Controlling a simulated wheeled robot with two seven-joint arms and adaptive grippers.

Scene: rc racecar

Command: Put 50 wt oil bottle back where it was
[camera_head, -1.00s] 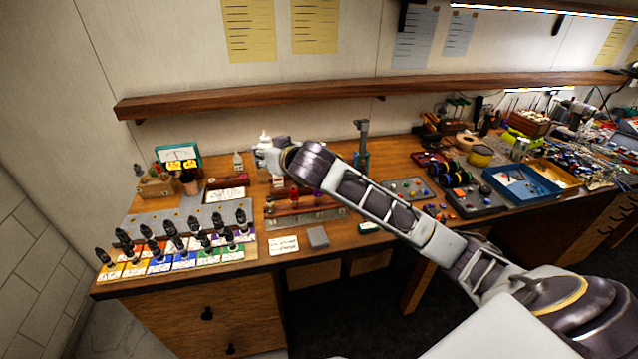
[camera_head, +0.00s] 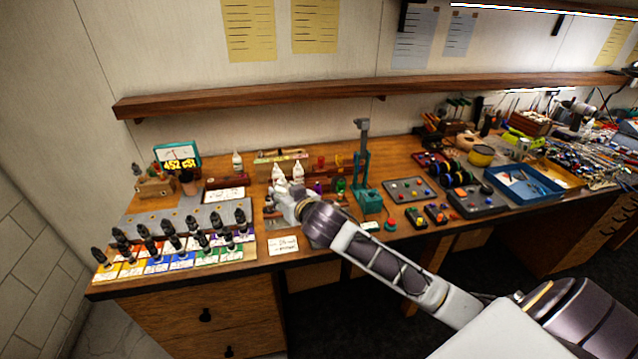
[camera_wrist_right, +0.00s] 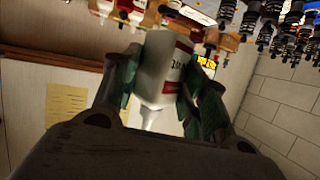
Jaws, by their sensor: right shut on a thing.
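In the right wrist view, my right gripper (camera_wrist_right: 160,88) is shut on a white bottle (camera_wrist_right: 163,62) with a red-edged label and a narrow pale nozzle, one green-padded finger on each side. The label is too small to read surely. In the head view, my right gripper (camera_head: 280,203) is low over the left part of the bench, its fingers mostly hidden by the wrist. Two white bottles, one at the left (camera_head: 278,174) and one at the right (camera_head: 298,172), show just behind it. I cannot tell whether either is the held one. My left gripper is not in view.
A rack of black shock absorbers (camera_head: 175,240) on coloured cards stands at the left. A small white bottle (camera_head: 238,162) stands behind it. A green press (camera_head: 364,180) stands right of my gripper. A white card (camera_head: 283,245) lies at the front edge. A shelf (camera_head: 300,97) runs above.

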